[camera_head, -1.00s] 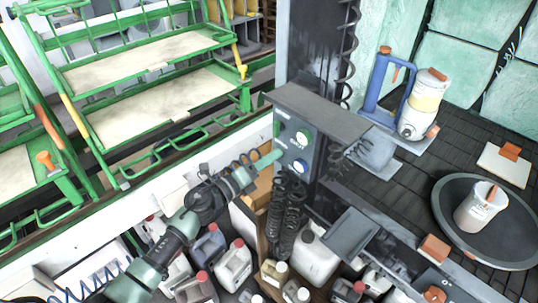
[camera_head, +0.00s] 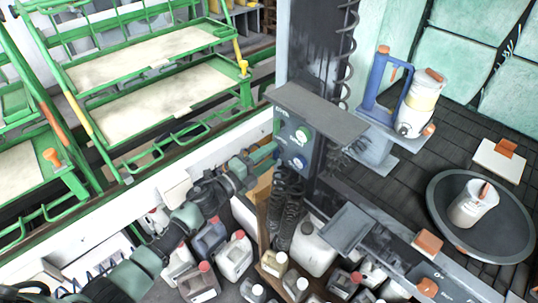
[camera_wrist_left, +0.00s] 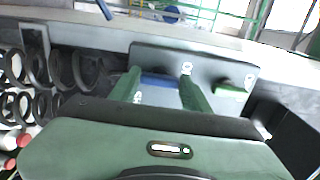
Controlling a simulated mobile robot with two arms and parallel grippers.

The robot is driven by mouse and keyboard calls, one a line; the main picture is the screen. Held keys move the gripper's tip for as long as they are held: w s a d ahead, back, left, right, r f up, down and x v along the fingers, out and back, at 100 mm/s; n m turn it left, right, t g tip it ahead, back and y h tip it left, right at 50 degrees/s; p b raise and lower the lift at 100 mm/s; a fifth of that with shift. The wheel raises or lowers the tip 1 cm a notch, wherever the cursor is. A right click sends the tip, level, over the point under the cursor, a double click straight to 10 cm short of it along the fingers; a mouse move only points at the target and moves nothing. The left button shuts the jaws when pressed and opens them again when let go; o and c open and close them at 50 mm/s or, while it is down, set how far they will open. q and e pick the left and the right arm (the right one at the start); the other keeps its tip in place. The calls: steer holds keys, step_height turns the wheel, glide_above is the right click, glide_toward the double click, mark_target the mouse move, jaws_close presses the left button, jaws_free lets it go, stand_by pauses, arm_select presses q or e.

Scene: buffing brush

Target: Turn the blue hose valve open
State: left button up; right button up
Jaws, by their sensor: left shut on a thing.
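The blue hose valve (camera_head: 298,163) is a round knob low on a grey control panel (camera_head: 290,143), below a green knob (camera_head: 303,133). My left gripper (camera_head: 267,153) reaches the panel from the left. In the left wrist view, the blue valve (camera_wrist_left: 158,81) sits between the two green fingers of the left gripper (camera_wrist_left: 160,76), which are shut on it. The fingers cover its sides, so its turn angle is hard to tell. The green knob (camera_wrist_left: 236,88) is to the right, clear of the fingers. My right gripper is not in view.
Black coiled hoses (camera_head: 284,205) hang just below the panel. A grey shelf (camera_head: 318,112) juts out above it. Several jugs (camera_head: 234,257) stand below. Green racks (camera_head: 150,100) fill the left. A blue-handled dispenser (camera_head: 415,103) and a round dark tray (camera_head: 440,215) are at the right.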

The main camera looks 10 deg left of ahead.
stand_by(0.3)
arm_select(q)
steer(key=o, duration=1.4)
steer(key=shift+c, duration=0.2)
steer(key=b+v, duration=0.1)
steer(key=v, duration=0.6)
steer(key=shift+s+a+b, duration=0.25)
steer(key=shift+s+b, duration=0.1)
steer(key=shift+f, duration=0.1)
